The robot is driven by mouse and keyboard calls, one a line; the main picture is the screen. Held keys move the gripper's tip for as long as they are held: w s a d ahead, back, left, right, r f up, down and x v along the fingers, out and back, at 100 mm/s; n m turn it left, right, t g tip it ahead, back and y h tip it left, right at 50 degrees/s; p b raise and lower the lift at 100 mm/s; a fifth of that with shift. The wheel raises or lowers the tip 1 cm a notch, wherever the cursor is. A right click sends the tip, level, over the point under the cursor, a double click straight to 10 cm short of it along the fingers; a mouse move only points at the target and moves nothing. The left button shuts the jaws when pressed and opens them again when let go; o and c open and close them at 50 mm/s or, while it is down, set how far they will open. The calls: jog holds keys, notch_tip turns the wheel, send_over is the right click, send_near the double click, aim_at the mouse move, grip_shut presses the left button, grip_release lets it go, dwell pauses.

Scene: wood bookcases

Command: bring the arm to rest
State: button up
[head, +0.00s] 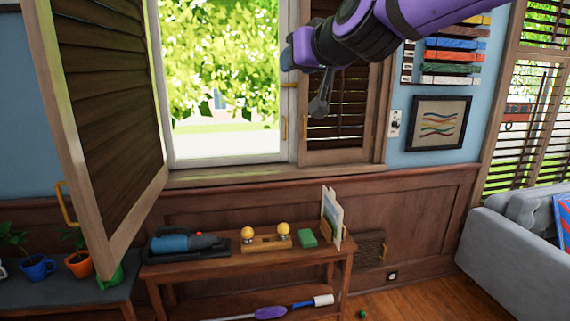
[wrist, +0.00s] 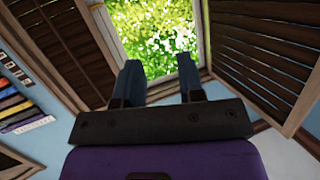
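My gripper (head: 290,57) is at the end of my raised purple arm, at the top middle of the head view, in front of the window's right frame. In the wrist view my gripper (wrist: 158,72) shows two blue fingers spread well apart. Nothing is between them, and window glass and greenery show beyond. I cannot tell whether the arm touches the frame.
A louvred shutter (head: 110,110) stands swung out at the left; another shutter (head: 336,110) is behind my arm. Below, a wooden bench (head: 190,269) holds a blue tool (head: 184,243), a green block (head: 307,238) and yellow-knobbed wood. A grey sofa (head: 510,260) stands right.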

jog(key=s+d+f+m+g+h, duration=0.1)
jog(key=s+d+f+g+h, duration=0.1)
jog(key=s+d+f, duration=0.4)
jog(key=s+d+f+m+g+h, duration=0.2)
jog(key=s+d+f, duration=0.4)
jog(key=s+d, duration=0.6)
jog(key=s+d+f+m+g+h, duration=0.1)
jog(key=s+d+f+g+h, duration=0.2)
jog(key=s+d+f, duration=0.3)
jog(key=s+d+g, duration=0.1)
jog(key=s+d, duration=0.2)
jog(key=d, duration=0.1)
jog(key=shift+s+f+m, duration=0.25)
jog(key=shift+s+m, duration=0.05)
jog(key=shift+m, duration=0.1)
